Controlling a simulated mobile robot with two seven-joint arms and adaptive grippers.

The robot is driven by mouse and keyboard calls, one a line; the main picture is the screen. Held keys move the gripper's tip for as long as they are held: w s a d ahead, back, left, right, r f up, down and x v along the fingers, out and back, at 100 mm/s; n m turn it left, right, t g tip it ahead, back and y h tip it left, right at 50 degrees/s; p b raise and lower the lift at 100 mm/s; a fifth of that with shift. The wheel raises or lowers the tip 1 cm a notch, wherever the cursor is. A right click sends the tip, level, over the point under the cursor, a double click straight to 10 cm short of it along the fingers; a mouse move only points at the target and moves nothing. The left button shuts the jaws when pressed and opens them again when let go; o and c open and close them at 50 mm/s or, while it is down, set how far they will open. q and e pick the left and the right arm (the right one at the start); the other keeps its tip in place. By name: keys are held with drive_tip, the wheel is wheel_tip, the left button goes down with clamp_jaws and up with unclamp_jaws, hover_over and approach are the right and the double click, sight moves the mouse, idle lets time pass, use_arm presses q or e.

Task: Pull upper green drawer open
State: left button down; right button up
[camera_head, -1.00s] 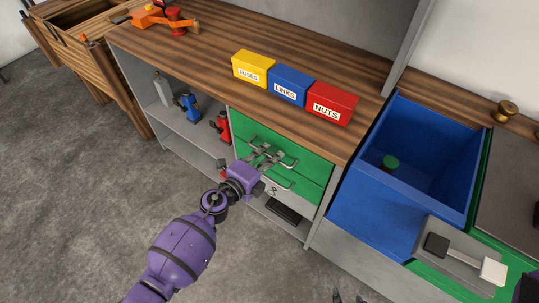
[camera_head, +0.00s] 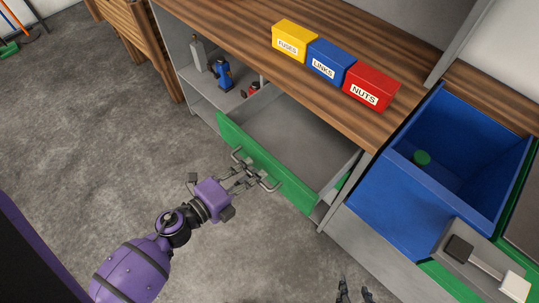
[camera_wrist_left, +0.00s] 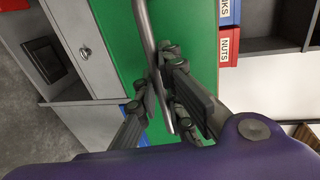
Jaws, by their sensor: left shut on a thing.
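The upper green drawer stands pulled out from the cabinet, its green front (camera_head: 290,187) toward me and its grey inside (camera_head: 285,135) showing empty. A grey bar handle (camera_head: 269,186) is on the front. My left gripper (camera_head: 250,172) is shut on this handle. In the left wrist view, the fingers of my left gripper (camera_wrist_left: 165,95) close around the handle (camera_wrist_left: 146,30) in front of the green panel (camera_wrist_left: 115,35). The fingers of my right gripper (camera_head: 354,291) show at the bottom edge, apart and empty. The lower green drawer is mostly hidden.
Yellow, blue and red bins (camera_head: 370,88) stand on the wooden worktop (camera_head: 245,45). A blue crate (camera_head: 395,200) is to the right. A blue dynamo (camera_head: 223,74) stands on the shelf left of the drawer. The floor (camera_head: 120,130) before the drawer is clear.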

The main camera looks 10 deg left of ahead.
use_arm(q)
drive_tip(key=v, duration=0.4)
drive_tip(key=shift+f, duration=0.4)
drive_tip(key=c, duration=1.8)
unclamp_jaws()
drive_tip(key=shift+c, duration=0.2)
drive_tip(key=v, duration=1.2)
drive_tip(key=shift+s, duration=0.1)
